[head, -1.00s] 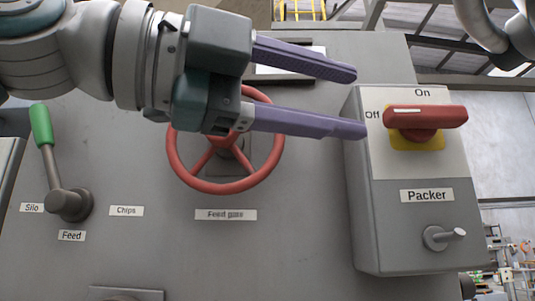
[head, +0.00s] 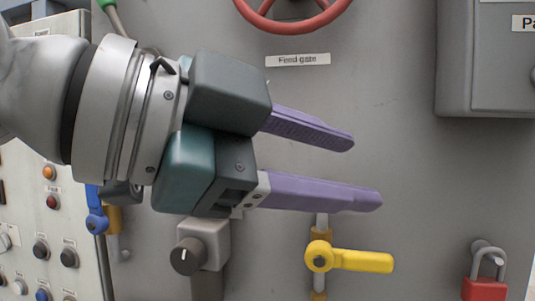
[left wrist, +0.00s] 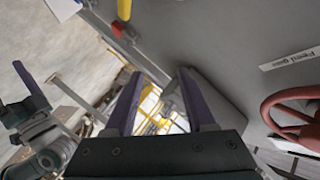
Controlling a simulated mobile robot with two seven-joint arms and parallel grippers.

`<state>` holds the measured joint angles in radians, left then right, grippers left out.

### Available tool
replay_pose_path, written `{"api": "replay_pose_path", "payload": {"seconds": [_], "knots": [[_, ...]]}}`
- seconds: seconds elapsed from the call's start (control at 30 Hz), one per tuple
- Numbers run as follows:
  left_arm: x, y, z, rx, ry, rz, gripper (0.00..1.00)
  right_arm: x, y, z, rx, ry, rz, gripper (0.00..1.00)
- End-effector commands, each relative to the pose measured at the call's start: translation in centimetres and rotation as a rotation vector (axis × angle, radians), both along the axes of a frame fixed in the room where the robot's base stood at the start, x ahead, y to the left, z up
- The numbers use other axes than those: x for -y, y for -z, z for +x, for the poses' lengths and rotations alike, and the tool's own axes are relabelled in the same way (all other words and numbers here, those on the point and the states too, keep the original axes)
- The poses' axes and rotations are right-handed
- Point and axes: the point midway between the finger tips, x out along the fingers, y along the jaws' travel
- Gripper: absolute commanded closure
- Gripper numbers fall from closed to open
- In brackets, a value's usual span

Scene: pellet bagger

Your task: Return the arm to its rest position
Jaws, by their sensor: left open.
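My left gripper (head: 367,172) comes in from the left in the head view, in front of the grey machine panel. Its two purple fingers are apart with nothing between them. It is below the red feed gate wheel (head: 290,14) and above the yellow valve handle (head: 350,261); whether it touches the panel cannot be told. The left wrist view shows the same open fingers (left wrist: 163,95), with the red wheel (left wrist: 290,112) at the right edge. A dark gripper-like part (left wrist: 30,100) shows at the left of that view; the right gripper is not in the head view.
The grey packer box (head: 485,70) juts out at the upper right. A red padlock (head: 484,287) hangs at the lower right. A grey knob box (head: 205,245) and a blue valve handle (head: 96,212) lie below the gripper. A button panel (head: 45,225) stands at the left.

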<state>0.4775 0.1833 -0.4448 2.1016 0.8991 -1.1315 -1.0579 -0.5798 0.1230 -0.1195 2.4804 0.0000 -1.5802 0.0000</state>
Motion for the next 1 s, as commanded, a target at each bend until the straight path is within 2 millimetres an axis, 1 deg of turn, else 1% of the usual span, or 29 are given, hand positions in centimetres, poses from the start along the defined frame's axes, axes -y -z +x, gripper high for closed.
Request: {"api": "replay_pose_path", "payload": {"seconds": [0.03, 0.07, 0.1, 0.17, 0.2, 0.27, 0.3, 0.37, 0.4, 0.53, 0.67, 0.7, 0.73, 0.87, 0.97, 1.0], "knots": [[-1.5, 3.5, -0.4, -0.144, -0.093, 0.0, 0.45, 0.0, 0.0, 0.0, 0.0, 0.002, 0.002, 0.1], [-2.5, 5.5, -0.7, -0.226, -0.157, 0.002, 0.45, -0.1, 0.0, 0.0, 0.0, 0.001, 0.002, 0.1], [-4.0, 8.0, -1.2, -0.336, -0.245, 0.006, 0.45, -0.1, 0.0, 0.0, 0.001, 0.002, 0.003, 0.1], [-6.4, 11.8, -2.4, -0.495, -0.387, 0.011, 0.45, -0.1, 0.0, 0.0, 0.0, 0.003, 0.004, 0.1], [-8.1, 14.1, -3.4, -0.596, -0.486, 0.016, 0.45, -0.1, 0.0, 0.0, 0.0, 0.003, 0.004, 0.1], [-10.6, 17.1, -5.3, -0.729, -0.631, 0.023, 0.45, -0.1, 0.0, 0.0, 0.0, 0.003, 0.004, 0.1], [-12.2, 18.8, -6.6, -0.806, -0.722, 0.028, 0.45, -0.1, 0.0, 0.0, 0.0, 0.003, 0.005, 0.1], [-14.4, 20.9, -8.5, -0.901, -0.85, 0.036, 0.45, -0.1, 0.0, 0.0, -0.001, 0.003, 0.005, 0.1], [-15.7, 22.1, -9.9, -0.957, -0.93, 0.043, 0.45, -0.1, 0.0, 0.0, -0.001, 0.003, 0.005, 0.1], [-19.7, 24.8, -14.2, -1.095, -1.171, 0.065, 0.45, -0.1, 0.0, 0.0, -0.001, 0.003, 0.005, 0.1], [-23.3, 26.4, -18.6, -1.192, -1.402, 0.088, 0.45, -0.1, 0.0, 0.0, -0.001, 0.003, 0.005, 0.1], [-23.6, 24.8, -18.9, -1.196, -1.428, 0.086, 0.45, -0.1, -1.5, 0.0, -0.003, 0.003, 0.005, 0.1], [-23.5, 23.5, -18.7, -1.192, -1.421, 0.082, 0.45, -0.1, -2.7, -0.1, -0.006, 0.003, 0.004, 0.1], [-23.5, 20.0, -18.5, -1.19, -1.416, 0.083, 0.45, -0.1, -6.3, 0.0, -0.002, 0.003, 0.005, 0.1], [-23.4, 17.0, -18.5, -1.19, -1.414, 0.084, 0.45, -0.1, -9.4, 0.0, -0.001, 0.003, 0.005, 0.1], [-23.4, 15.6, -18.5, -1.19, -1.413, 0.083, 0.45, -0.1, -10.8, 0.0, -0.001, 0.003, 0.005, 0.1]]}}
